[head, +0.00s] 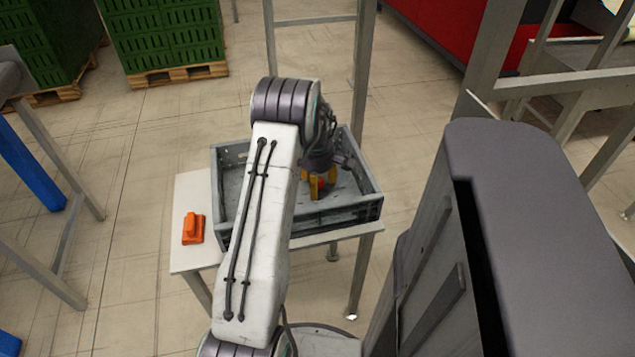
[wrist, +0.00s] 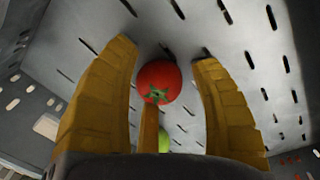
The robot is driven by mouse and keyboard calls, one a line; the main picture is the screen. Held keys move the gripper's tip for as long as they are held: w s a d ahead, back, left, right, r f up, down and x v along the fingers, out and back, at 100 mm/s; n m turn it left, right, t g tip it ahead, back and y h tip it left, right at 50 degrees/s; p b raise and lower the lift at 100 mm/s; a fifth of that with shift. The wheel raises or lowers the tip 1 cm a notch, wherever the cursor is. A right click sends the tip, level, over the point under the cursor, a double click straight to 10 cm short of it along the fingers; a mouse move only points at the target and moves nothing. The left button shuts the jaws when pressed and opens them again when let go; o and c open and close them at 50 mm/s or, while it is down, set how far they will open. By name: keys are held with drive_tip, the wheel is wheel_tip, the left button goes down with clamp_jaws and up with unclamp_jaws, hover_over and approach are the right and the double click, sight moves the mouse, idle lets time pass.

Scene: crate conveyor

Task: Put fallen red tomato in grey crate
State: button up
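The red tomato (head: 321,183) is inside the grey crate (head: 350,213), low among the yellow fingers of my gripper (head: 320,191). In the wrist view the tomato (wrist: 159,82) shows its green stem star, between the fingertips of my gripper (wrist: 166,62). The left and right fingers stand apart with gaps on both sides of it. A third finger reaches up just below the tomato; I cannot tell whether it touches. The crate's slotted grey inside (wrist: 235,75) fills the background. A green round thing (wrist: 165,142) shows behind the third finger, mostly hidden.
The crate stands on a white table (head: 190,190) with an orange object (head: 193,228) left of it. Metal frame posts (head: 362,70) rise behind the table. Green crates on pallets (head: 165,45) stand at the back left. Floor is clear between them.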

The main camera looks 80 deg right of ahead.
drive_tip(key=shift+o, duration=0.3)
drive_tip(key=shift+r, duration=0.1)
wheel_tip(320, 180, up, 12)
drive_tip(key=a+p, duration=0.1)
drive_tip(key=p, duration=0.1)
drive_tip(key=shift+p, duration=0.4)
drive_tip(key=shift+w, duration=0.1)
